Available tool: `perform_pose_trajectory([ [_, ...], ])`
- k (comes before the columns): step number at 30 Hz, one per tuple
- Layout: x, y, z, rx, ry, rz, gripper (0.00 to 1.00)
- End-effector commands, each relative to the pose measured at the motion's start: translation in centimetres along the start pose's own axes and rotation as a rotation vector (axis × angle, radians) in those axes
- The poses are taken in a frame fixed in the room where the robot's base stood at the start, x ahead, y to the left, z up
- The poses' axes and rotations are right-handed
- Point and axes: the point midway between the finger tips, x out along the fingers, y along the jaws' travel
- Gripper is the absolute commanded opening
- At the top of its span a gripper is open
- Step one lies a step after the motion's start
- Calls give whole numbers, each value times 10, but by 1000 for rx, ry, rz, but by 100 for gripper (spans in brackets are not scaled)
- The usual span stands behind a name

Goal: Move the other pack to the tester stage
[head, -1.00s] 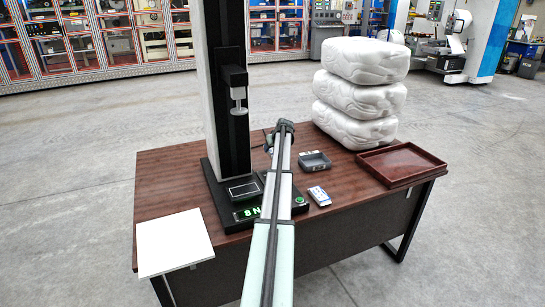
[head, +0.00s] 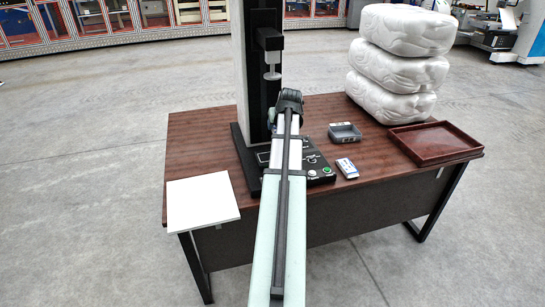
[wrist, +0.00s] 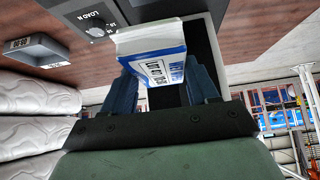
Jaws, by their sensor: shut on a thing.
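My gripper (wrist: 158,82) is shut on a white and blue printed pack (wrist: 152,50) in the wrist view. The pack sits between the two dark blue fingers, close to the tester's black and grey parts; I cannot tell whether it touches anything. The tester's upper fitting (head: 271,62) hangs on the tall column (head: 243,75). The stage below it is hidden behind my arm.
A small grey box (head: 345,132) stands behind the loose pack. A brown tray (head: 435,153) lies at the table's right. White wrapped bundles (head: 392,98) are stacked behind it. A white board (head: 202,202) lies at the front left. The table's left back is clear.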

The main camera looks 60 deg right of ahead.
Motion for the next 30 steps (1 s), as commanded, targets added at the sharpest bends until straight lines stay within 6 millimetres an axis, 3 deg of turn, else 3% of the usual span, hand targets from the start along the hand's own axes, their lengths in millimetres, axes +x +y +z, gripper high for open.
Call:
perform_pose_trajectory([
  [3,-12,-19,13,-19,0,-15,23],
  [8,-16,-28,19,-30,0,-24,23],
  [21,26,-28,52,-30,-1,-25,23],
  [30,41,-28,63,-30,-1,-25,23],
])
